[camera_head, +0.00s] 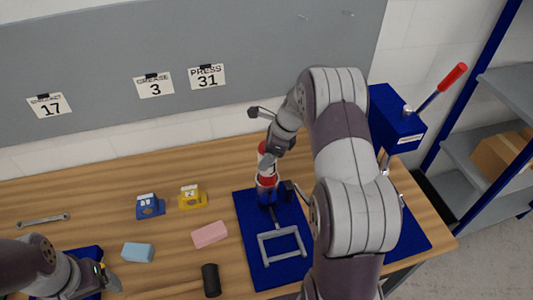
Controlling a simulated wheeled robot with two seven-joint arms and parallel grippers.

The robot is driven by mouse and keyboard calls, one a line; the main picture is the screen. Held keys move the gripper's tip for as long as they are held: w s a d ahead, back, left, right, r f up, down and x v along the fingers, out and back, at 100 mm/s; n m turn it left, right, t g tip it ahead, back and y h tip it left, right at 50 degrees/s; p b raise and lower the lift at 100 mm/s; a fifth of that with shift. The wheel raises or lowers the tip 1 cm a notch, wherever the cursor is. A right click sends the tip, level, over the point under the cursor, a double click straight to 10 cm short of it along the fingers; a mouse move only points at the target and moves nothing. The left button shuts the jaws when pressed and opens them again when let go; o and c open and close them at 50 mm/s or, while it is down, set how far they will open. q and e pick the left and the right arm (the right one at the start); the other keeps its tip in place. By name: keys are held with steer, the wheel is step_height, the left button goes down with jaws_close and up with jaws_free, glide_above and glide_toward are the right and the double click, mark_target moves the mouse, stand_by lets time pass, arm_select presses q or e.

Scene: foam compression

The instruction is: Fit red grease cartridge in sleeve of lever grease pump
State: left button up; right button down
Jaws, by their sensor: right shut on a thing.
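The red and white grease cartridge (265,171) stands about upright at the blue sleeve (267,195) of the grease pump on a blue mat. Its lower end meets the top of the sleeve; I cannot tell how far inside it is. My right gripper (268,157) is shut on the cartridge's upper part and partly hides it. A grey frame-shaped handle (282,245) lies in front of the sleeve. My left gripper (108,277) is low at the left, away from the pump; its finger opening is unclear.
A blue block (138,252), a pink block (210,235), a black cylinder (210,280), blue (150,207) and yellow (192,197) holders and a wrench (42,220) lie on the table. A blue press (396,125) with a red-tipped lever stands right, behind my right arm.

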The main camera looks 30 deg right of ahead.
steer(key=shift+f+b, duration=1.05)
steer(key=shift+f, duration=0.45)
steer(key=shift+c, duration=1)
jaws_free()
steer(key=b+v, duration=0.4)
steer(key=v, duration=0.8)
steer(key=shift+r, duration=0.4)
